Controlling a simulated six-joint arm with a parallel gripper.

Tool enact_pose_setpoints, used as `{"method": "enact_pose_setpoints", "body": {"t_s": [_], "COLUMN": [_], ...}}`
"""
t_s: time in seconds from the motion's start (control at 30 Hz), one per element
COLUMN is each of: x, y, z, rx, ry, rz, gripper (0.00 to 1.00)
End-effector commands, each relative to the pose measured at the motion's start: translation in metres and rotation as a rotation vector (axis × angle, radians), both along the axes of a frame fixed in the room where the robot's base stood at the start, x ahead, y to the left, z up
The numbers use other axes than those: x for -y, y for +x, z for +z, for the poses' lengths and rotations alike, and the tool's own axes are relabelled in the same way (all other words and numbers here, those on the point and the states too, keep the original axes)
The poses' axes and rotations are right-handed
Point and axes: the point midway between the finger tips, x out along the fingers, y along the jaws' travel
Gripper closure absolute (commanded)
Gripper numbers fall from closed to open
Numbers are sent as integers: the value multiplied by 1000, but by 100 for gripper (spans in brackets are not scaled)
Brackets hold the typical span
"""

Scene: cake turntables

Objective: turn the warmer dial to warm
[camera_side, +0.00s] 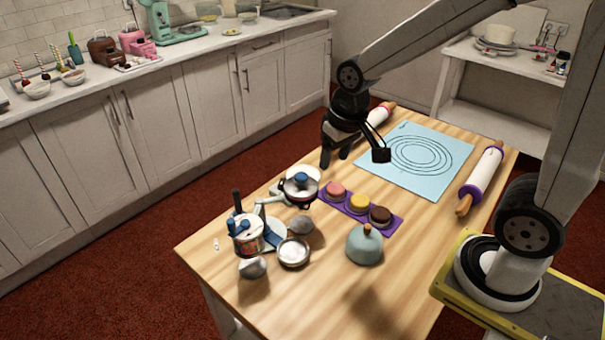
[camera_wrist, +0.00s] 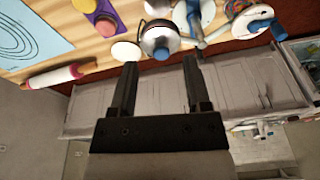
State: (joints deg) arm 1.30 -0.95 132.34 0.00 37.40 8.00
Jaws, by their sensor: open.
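I cannot make out a warmer dial or its markings in either view. My gripper (camera_side: 335,161) is open and empty, above the table's far edge, behind the pot and disc. In the wrist view its two fingers (camera_wrist: 160,64) point toward the pot and disc, apart from them.
A purple tray (camera_side: 359,213) holds pink, yellow and brown rounds. A tub (camera_side: 246,236) with blue-handled tools, a small metal bowl (camera_side: 294,252) and a domed grey-green object (camera_side: 364,246) stand in front. A blue mat (camera_side: 444,163) and rolling pins lie to the right.

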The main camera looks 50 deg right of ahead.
Motion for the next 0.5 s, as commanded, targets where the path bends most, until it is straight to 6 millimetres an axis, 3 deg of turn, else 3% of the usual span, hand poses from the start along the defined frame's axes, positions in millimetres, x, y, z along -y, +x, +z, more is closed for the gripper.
{"method": "enact_pose_setpoints", "body": {"t_s": [0.5], "x": [27], "y": [114], "z": [11], "rx": [-81], "ry": [53], "rz": [-372], "gripper": [38]}}
